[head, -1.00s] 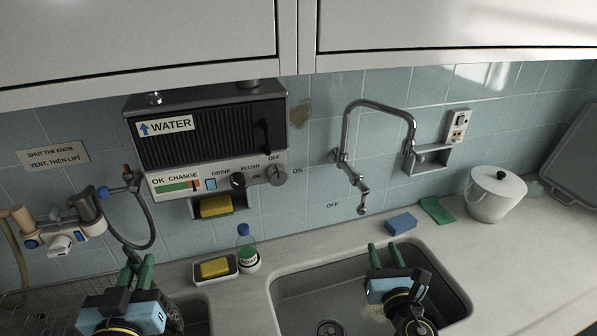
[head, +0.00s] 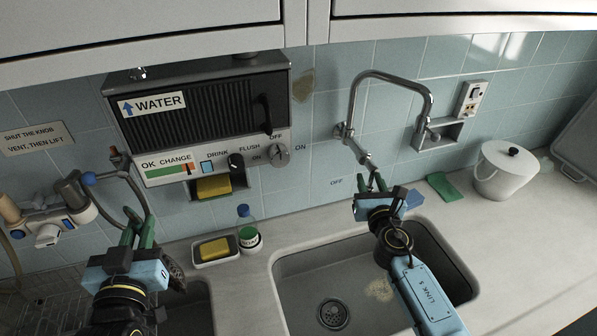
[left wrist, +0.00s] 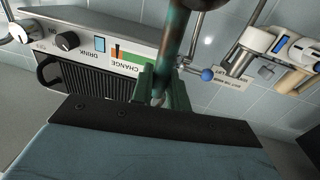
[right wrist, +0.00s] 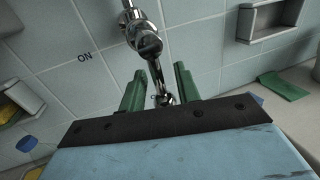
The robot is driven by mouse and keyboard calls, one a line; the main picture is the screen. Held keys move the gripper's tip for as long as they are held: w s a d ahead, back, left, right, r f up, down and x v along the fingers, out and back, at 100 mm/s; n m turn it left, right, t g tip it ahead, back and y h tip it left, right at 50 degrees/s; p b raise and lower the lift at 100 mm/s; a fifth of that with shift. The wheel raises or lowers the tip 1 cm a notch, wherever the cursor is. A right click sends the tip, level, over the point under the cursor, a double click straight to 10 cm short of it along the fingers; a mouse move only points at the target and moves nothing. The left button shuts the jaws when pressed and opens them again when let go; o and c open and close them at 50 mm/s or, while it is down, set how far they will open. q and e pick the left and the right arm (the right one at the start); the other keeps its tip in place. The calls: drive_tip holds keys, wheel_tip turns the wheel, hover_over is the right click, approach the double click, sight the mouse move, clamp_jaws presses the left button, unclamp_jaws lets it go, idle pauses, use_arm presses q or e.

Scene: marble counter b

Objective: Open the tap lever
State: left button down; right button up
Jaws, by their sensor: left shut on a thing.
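The chrome tap (head: 430,100) is on the tiled wall. Its lever (head: 366,160) hangs downward from the tap body, with "ON" and "OFF" marked on the tiles. My right gripper (head: 376,182) is at the lever's lower end. In the right wrist view, the lever (right wrist: 158,78) runs between the two parted green fingers (right wrist: 158,88); contact cannot be told. My left gripper (head: 138,232) is at the lower left, away from the tap. In the left wrist view, it is shut on a brown-green rod-like thing (left wrist: 176,45).
The sink (head: 300,285) lies below the right arm. A yellow sponge dish (head: 215,262) and a small bottle (head: 248,238) stand left of it. A blue sponge (head: 413,200), green cloth (head: 444,187) and white pot (head: 505,172) are at right. The water heater (head: 200,120) is at upper left.

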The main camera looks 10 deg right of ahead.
drive_tip(key=shift+w+d, duration=0.1)
drive_tip(key=shift+w, duration=0.85)
clamp_jaws()
